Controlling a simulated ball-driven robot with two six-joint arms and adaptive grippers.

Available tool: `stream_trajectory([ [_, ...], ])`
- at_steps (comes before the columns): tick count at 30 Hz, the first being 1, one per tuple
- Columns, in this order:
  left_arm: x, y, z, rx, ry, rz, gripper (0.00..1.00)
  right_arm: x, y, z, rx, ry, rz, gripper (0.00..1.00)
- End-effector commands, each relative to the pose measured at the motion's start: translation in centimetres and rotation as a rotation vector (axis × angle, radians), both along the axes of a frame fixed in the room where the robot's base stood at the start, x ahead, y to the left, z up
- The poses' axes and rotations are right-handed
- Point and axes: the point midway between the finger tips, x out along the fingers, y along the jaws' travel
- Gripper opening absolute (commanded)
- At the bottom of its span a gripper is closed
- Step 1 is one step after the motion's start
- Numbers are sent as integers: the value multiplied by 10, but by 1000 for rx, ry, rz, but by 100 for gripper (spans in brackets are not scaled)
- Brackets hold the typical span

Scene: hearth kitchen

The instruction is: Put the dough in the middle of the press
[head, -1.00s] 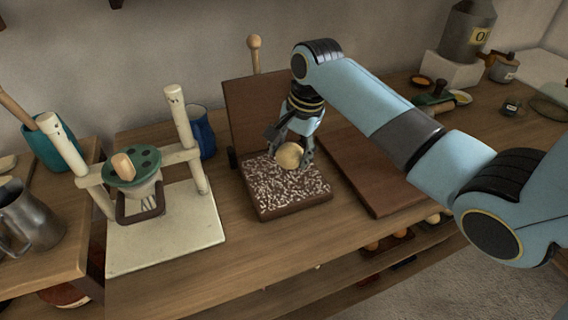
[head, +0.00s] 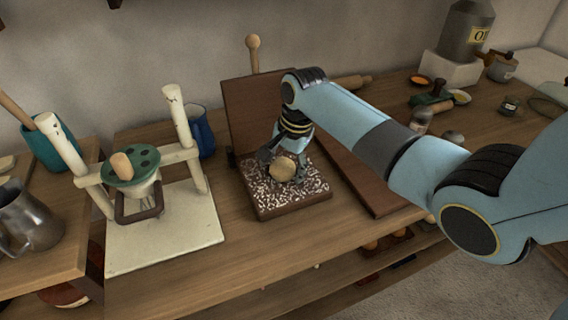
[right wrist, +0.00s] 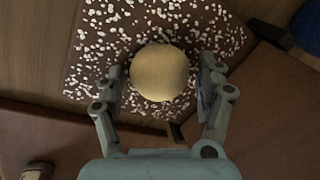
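The press has a flour-speckled brown base plate (head: 262,205), and its dark lid (head: 247,105) stands up behind it with a knobbed wooden handle (head: 254,50). The pale round dough ball (head: 283,169) is over about the middle of the plate, at or very near its surface. My right gripper (head: 285,165) is low over the plate with a finger on each side of the dough. In the right wrist view, narrow gaps show between the dough (right wrist: 160,72) and both fingers, and the speckled plate (right wrist: 95,45) lies beneath. My left gripper is out of view.
A dark board (head: 365,185) lies to the press's right, partly under my arm. A cream stand (head: 175,240) with a green-topped cup is at the left, with a blue mug (head: 201,132) behind. Bare counter (head: 215,262) lies in front.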

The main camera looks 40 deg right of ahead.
Motion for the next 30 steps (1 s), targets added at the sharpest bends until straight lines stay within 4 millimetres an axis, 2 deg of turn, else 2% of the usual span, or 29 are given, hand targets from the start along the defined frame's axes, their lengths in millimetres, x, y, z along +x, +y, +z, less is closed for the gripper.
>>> stream_trajectory([
  [11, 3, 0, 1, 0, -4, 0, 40, 0, 0, 4, 0, 0, 0, 79],
  [14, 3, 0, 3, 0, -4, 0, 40, -2, -2, 17, -1, -1, 0, 79],
  [24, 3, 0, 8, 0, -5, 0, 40, -16, -7, 90, -1, -4, 1, 79],
  [30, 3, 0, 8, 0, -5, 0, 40, -21, -8, 115, 1, -1, -1, 79],
])
